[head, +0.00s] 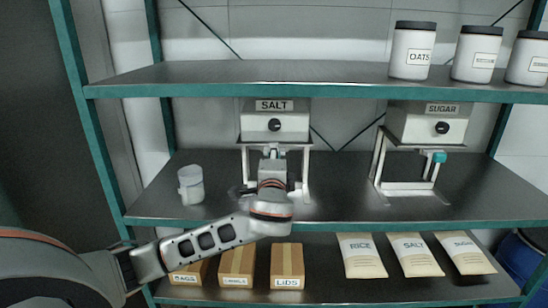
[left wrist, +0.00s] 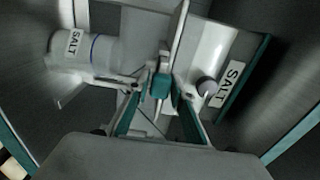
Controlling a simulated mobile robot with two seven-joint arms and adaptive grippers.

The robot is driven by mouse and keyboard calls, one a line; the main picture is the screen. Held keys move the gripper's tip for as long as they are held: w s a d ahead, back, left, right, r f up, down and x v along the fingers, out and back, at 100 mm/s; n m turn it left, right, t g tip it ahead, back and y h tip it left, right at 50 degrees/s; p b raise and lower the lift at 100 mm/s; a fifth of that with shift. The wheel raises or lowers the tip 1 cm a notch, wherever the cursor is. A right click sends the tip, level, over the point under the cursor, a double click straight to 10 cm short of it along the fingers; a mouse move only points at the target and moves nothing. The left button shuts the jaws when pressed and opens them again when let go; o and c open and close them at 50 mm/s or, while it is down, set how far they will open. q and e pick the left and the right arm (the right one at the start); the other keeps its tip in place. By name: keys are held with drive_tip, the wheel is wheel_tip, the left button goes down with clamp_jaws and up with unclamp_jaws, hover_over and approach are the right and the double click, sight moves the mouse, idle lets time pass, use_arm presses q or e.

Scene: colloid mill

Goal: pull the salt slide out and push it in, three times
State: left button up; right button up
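The salt dispenser (head: 274,123), a white box with a black knob, stands on a metal frame on the middle shelf. It also shows at the right in the left wrist view (left wrist: 214,50). The teal slide handle (left wrist: 162,86) is in the middle of the left wrist view; the arm hides it in the head view. My left gripper (left wrist: 159,92) has its teal-padded fingers apart, one on each side of the handle, with a gap on the left side. The gripper itself is mostly hidden in the head view. My right gripper is not in view.
A white cup (head: 190,185) stands left of the dispenser; its label reads SALT in the left wrist view. The sugar dispenser (head: 430,121) with a teal handle stands at right. Jars (head: 412,55) are above; boxes (head: 287,262) and packets (head: 362,258) are below.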

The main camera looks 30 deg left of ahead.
use_arm(q)
drive_tip(key=shift+o, duration=0.7)
drive_tip(key=shift+s+d, duration=0.1)
drive_tip(key=v, duration=1.1)
drive_tip(key=shift+s, duration=0.4)
drive_tip(key=shift+d, duration=0.1)
